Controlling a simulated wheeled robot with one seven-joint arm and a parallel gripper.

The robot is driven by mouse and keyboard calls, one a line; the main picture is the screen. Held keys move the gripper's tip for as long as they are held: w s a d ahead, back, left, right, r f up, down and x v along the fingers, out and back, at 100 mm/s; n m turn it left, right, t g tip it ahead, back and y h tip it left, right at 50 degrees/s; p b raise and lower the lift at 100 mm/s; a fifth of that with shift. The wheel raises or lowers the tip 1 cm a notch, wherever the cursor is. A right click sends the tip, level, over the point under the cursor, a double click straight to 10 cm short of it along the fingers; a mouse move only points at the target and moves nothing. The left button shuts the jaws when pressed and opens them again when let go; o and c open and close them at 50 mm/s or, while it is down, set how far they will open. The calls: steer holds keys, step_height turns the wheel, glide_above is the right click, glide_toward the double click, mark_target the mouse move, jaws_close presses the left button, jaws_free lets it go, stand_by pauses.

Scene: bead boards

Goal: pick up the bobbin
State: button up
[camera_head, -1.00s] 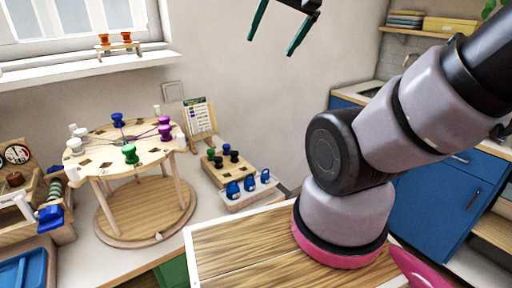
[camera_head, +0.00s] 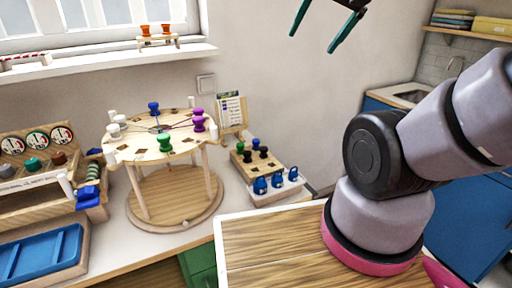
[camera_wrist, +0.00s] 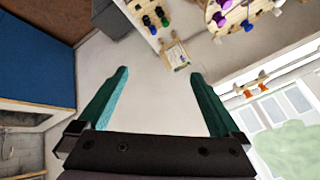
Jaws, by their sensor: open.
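Several bobbins are in view, and I cannot tell which one is meant. On the round wooden stand (camera_head: 178,147) are a blue bobbin (camera_head: 154,108), a green bobbin (camera_head: 165,142), purple bobbins (camera_head: 198,124) and white bobbins (camera_head: 115,130). Orange bobbins (camera_head: 145,30) sit on a small rack on the window shelf, also visible in the wrist view (camera_wrist: 262,87). Darker bobbins (camera_head: 248,156) stand on a stepped wooden block. My gripper (camera_head: 312,43) is open and empty, high before the wall, apart from all of them. It also shows in the wrist view (camera_wrist: 159,73).
A card on a wooden holder (camera_head: 230,113) stands behind the stepped block (camera_head: 239,166), which has blue weights in front. A blue tray (camera_head: 40,255) and a dial panel (camera_head: 40,150) are at left. A wooden top (camera_head: 270,245) lies clear beside my arm.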

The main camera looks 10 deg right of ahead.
steer(key=c, duration=0.4)
steer(key=shift+o, duration=0.2)
steer(key=m+y, duration=0.7)
steer(key=m, duration=1.5)
glide_above(259, 141)
steer(key=s+d, duration=0.6)
step_height(259, 141, down, 39)
steer(key=shift+t, duration=0.4)
steer(key=x, duration=0.5)
steer(key=shift+w+f, duration=0.2)
steer(key=shift+x, duration=2.95)
